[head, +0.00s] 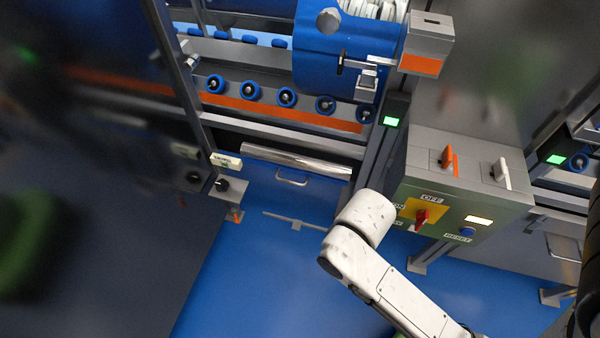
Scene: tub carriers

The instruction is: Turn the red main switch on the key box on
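The key box (478,205) is a grey-green box on a post, right of the middle in the head view. Its red main switch (422,218) sits on a yellow plate (409,209) on the front face. An OFF label is above the switch and an ON label to its left. The knob looks roughly in line with OFF, but it is too small to be sure. A white link of my arm (368,216) is just left of the switch and partly covers the box's left edge. My gripper cannot be made out in this view.
An orange key (448,158) and a white key (502,171) stand on the box top. A lit indicator (479,220) and a blue RESET button (467,231) are right of the switch. A roller conveyor (270,105) with a blue unit is behind. Blue floor is clear below.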

